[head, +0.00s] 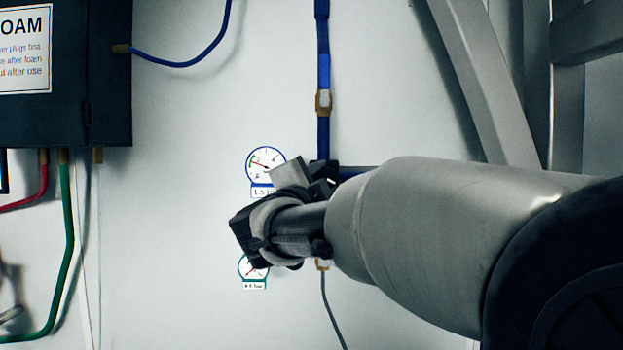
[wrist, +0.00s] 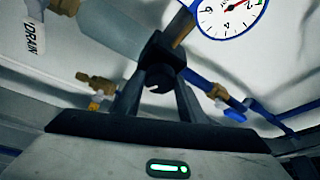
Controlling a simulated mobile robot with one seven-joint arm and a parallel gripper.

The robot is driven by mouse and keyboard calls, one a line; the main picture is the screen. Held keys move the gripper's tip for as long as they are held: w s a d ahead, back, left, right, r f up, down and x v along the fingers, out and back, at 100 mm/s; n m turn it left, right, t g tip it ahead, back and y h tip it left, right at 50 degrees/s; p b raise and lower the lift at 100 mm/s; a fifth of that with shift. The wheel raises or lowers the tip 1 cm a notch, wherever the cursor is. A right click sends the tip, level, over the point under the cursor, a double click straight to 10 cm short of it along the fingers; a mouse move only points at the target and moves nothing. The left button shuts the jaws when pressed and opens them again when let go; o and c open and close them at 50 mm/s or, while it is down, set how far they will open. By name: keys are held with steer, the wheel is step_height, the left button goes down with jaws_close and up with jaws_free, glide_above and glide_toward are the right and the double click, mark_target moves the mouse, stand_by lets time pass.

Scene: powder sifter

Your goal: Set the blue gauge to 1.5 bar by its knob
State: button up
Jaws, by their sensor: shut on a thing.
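The blue-rimmed gauge (head: 266,160) is on the white wall, with a label (head: 262,191) beginning "1.5" under it, partly covered by my arm. Its red needle points left and slightly up, close to the green mark; I cannot read an exact value. In the wrist view the gauge (wrist: 228,18) is cut off at the top edge, its needle pointing up and right towards the green. My gripper (wrist: 159,88) is shut on the black knob (wrist: 160,74), below and left of the gauge. In the head view my gripper (head: 327,180) is partly seen and the knob is hard to make out.
A smaller teal-rimmed gauge (head: 254,266) is below my wrist. A vertical blue pipe (head: 323,70) comes down from above. In the wrist view a grey cylinder (wrist: 105,30), a brass fitting (wrist: 95,83) and a blue-handled valve (wrist: 233,114) surround the knob. A dark cabinet (head: 108,75) hangs left.

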steer(key=shift+m, duration=0.3)
steer(key=o, duration=1)
steer(key=shift+o, duration=0.2)
steer(key=shift+s, duration=0.1)
steer(key=v, duration=1.7)
steer(key=shift+a, duration=0.2)
steer(key=shift+s+r, duration=0.1)
steer(key=shift+r, duration=0.05)
